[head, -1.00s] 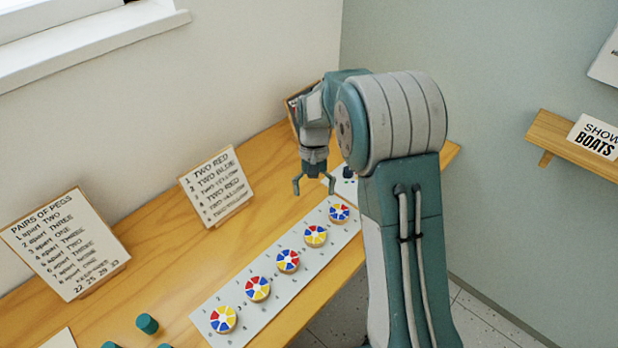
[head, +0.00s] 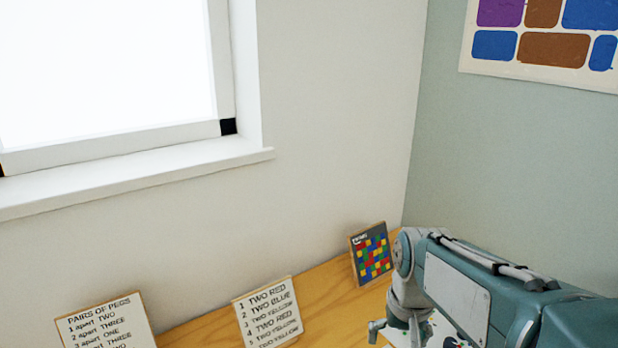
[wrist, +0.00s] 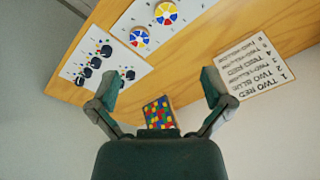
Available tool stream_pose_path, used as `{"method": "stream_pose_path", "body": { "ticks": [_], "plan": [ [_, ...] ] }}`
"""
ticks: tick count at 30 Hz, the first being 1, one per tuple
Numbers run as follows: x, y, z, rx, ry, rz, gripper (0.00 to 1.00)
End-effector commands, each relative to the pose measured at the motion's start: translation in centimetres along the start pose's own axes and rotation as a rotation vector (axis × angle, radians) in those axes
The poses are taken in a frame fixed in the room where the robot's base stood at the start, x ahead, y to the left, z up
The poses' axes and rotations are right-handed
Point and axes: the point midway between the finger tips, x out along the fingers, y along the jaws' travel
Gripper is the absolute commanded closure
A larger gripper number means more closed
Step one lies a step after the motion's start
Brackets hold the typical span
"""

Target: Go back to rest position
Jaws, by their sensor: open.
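My gripper (wrist: 158,88) is open and empty in the wrist view, its two fingers spread wide apart. In the head view my gripper (head: 396,330) hangs at the lower right, near the far end of the wooden table (head: 320,288). The wrist view looks over the table (wrist: 190,60) with nothing between the fingers. The lower part of my gripper runs close to the bottom edge of the head view.
A coloured grid card (head: 371,255) stands near the corner. A TWO RED sign (head: 268,312) and a PAIRS OF PEGS sign (head: 105,322) stand along the wall.

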Motion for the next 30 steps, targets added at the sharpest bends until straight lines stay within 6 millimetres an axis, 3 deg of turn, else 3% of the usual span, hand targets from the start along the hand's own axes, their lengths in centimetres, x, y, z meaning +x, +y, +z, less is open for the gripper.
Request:
{"method": "stream_pose_path", "body": {
  "ticks": [6,16,21,30],
  "plan": [
    [-2.6,0.6,4.2,-0.035,0.149,0.001,0.0],
    [-4.0,1.5,9.9,-0.084,0.354,0.01,0.0],
    [-4.0,1.7,11.1,-0.096,0.404,0.014,0.0],
    [-3.9,1.7,11.2,-0.098,0.407,0.015,0.0]
  ]
}}
